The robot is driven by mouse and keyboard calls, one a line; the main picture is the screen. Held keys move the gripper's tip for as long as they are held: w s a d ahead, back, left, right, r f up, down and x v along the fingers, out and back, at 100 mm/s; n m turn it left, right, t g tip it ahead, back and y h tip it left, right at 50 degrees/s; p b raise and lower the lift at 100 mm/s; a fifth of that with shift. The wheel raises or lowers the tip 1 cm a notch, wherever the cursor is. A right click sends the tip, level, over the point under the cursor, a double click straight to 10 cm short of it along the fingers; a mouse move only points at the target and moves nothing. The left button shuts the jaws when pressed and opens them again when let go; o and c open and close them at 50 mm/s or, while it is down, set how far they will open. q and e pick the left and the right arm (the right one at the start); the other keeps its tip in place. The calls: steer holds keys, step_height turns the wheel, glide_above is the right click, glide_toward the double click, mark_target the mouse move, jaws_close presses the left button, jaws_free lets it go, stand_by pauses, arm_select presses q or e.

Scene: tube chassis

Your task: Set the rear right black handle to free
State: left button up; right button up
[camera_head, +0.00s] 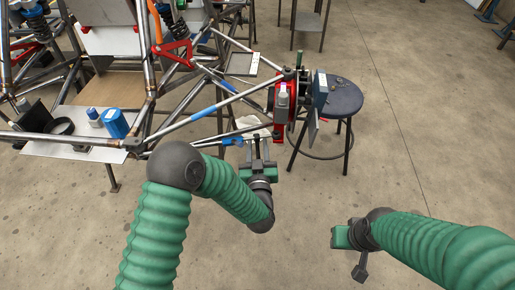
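The tube chassis (210,110) fills the upper left, and its near corner carries a red wheel-hub assembly (283,100). A small dark upright piece (299,59) stands at the top of this assembly; I cannot tell whether it is the rear right black handle or how it is set. My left gripper (257,145) is just below and left of the red assembly, pointing away from me. Its two fingers look apart with nothing between them. My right gripper (347,248) is low at the right, over bare floor and far from the chassis; its fingers are not clear.
A round dark stool (340,97) with small parts on it stands right behind the hub. Blue-taped tubes cross near my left gripper. The floor at right is clear.

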arm_select(q)
steer(key=shift+w, duration=0.1)
jaws_close()
steer(key=shift+d, duration=0.1)
stand_by(1.3)
